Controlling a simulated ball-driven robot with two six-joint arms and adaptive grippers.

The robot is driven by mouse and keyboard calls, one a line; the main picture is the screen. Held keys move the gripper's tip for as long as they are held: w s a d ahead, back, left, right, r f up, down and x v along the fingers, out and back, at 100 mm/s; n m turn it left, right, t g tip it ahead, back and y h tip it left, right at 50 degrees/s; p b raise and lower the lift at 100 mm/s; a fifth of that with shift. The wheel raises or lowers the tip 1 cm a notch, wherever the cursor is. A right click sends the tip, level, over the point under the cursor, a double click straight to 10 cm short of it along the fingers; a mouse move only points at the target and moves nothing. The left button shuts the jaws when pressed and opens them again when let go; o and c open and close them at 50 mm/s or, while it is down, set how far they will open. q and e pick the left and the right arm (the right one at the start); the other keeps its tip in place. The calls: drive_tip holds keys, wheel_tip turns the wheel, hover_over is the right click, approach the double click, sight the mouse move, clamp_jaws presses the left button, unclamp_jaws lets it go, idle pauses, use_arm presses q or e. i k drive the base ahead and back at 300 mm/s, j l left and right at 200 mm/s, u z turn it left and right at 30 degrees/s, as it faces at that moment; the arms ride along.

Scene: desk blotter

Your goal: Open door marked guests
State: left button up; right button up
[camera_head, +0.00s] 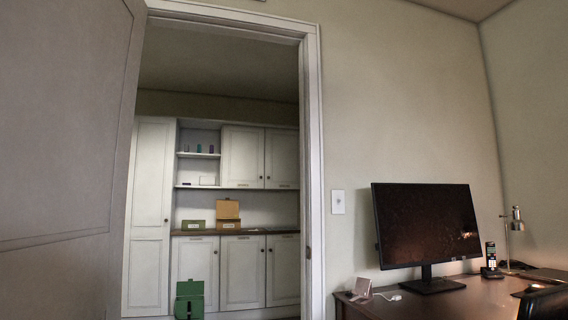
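A large grey panelled door (65,130) stands swung open at the left, beside a white-framed doorway (315,150). Through it I see a wall of white cupboards in the room beyond. The tall cupboard door (150,215), the upper doors (243,156) (281,158) and the lower doors (195,265) (242,272) (283,270) look shut, with small dark knobs. Small label strips show near the edges of some cupboard doors, too small to read. I cannot tell which door is marked guests. Neither of my grippers is in view.
A green box (189,299) stands low before the cupboards. A green box (193,225) and an orange open box (228,212) sit on the counter (262,231). On the right, a desk (440,300) carries a monitor (427,225), phone (491,258) and lamp (514,225). The doorway looks open.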

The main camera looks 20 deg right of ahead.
sight(282, 147)
drive_tip(key=i+l+z, duration=0.15)
drive_tip(key=i, duration=0.55)
drive_tip(key=i+l+z, duration=0.15)
drive_tip(key=i, duration=0.6)
drive_tip(key=i+u, duration=0.2)
drive_tip(key=i, duration=1.7)
drive_tip(key=i+z, duration=0.1)
drive_tip(key=i, duration=1.15)
drive_tip(key=i+j+z, duration=0.1)
drive_tip(key=i, duration=1.2)
